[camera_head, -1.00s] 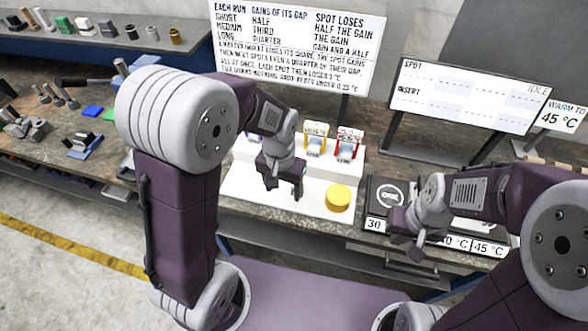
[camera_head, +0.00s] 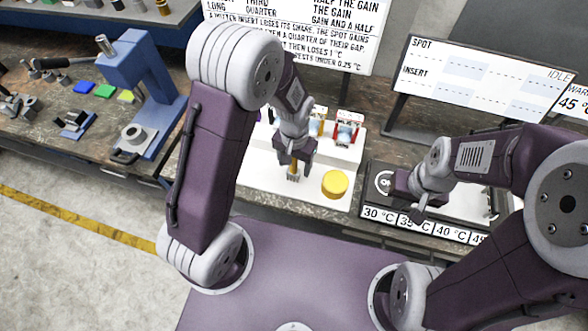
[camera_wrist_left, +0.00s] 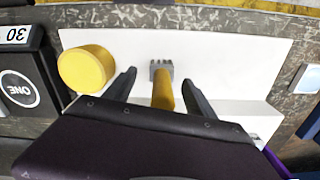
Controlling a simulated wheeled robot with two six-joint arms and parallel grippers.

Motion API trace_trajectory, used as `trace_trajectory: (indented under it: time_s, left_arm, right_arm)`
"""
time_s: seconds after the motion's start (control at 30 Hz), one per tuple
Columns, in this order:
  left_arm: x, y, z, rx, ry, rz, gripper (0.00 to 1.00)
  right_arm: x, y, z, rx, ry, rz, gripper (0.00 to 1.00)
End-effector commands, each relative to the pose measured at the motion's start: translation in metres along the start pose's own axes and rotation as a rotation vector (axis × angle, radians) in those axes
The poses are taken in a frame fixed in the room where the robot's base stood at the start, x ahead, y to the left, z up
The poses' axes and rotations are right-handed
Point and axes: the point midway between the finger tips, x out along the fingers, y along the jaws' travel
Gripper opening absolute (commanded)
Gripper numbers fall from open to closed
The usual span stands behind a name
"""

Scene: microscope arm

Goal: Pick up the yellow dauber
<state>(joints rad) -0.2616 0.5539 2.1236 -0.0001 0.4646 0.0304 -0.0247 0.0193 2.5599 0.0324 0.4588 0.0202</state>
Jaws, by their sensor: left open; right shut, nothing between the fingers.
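A tool with a yellow handle and a grey toothed head, which looks like the yellow dauber (camera_wrist_left: 163,90), is on the white board (camera_wrist_left: 225,55). My left gripper (camera_wrist_left: 159,78) is open, with a finger on each side of the handle and visible gaps between. In the head view the dauber (camera_head: 293,172) shows just below the left gripper (camera_head: 295,160), partly hidden by it. A round yellow disc-shaped piece (camera_head: 335,184) sits on the board to the right of the left gripper. My right gripper (camera_head: 415,200) is shut and empty over the dark plate unit.
Small red-framed (camera_head: 347,127) and yellow-framed holders stand on the raised back of the board. The dark unit with temperature labels (camera_head: 378,214) is to the right. A blue microscope-like stand (camera_head: 140,75) is at the left. Sign boards (camera_head: 480,80) stand behind.

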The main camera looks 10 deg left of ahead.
Motion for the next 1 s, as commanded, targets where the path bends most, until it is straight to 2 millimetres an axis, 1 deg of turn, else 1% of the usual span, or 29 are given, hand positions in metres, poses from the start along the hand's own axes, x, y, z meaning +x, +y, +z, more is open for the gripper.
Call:
trace_trajectory:
  time_s: [0.03,0.1,0.17,0.37,0.4,0.47,0.5,0.57,0.6,0.63,0.9,1.0]
  left_arm:
    - [0.007,-0.001,0.003,0.0,-0.007,0.0,0.64]
    - [0.019,-0.001,0.002,0.0,-0.004,0.0,0.64]
    - [0.024,-0.001,0.001,0.0,-0.002,0.0,0.64]
    - [0.026,-0.001,0.0,-0.001,0.001,0.0,0.64]
    - [0.026,-0.001,0.0,-0.001,0.001,0.0,0.62]
    - [0.026,-0.001,0.0,-0.001,0.001,0.0,0.45]
    - [0.026,-0.001,0.0,-0.001,0.001,0.0,0.34]
    - [0.026,-0.001,0.0,-0.001,0.001,0.0,0.17]
    - [0.026,-0.001,0.0,-0.001,0.001,0.0,0.06]
    - [0.026,-0.001,0.0,-0.001,0.001,0.0,0.0]
    - [0.026,-0.001,0.0,-0.001,0.001,0.0,0.0]
    - [0.022,-0.001,0.0,-0.001,0.002,0.0,0.0]
  right_arm:
    - [-0.004,0.0,-0.001,0.0,0.0,0.0,0.0]
    - [-0.004,0.0,0.0,0.0,0.0,0.0,0.0]
    - [-0.004,0.0,0.0,0.0,0.0,0.0,0.0]
    - [-0.004,0.0,0.0,0.0,0.0,0.0,0.0]
    - [-0.004,0.0,0.0,0.0,0.0,0.0,0.0]
    - [-0.004,0.0,0.0,0.0,0.0,0.0,0.0]
    - [-0.004,0.0,0.0,0.0,0.0,0.0,0.0]
    - [-0.004,0.0,0.0,0.0,0.0,0.0,0.0]
    - [-0.004,0.0,0.0,0.0,0.0,0.0,0.0]
    - [-0.004,0.0,0.0,0.0,0.0,0.0,0.0]
    - [-0.004,0.0,0.0,0.0,0.0,0.0,0.0]
    - [-0.003,0.0,0.0,0.0,0.0,0.0,0.0]
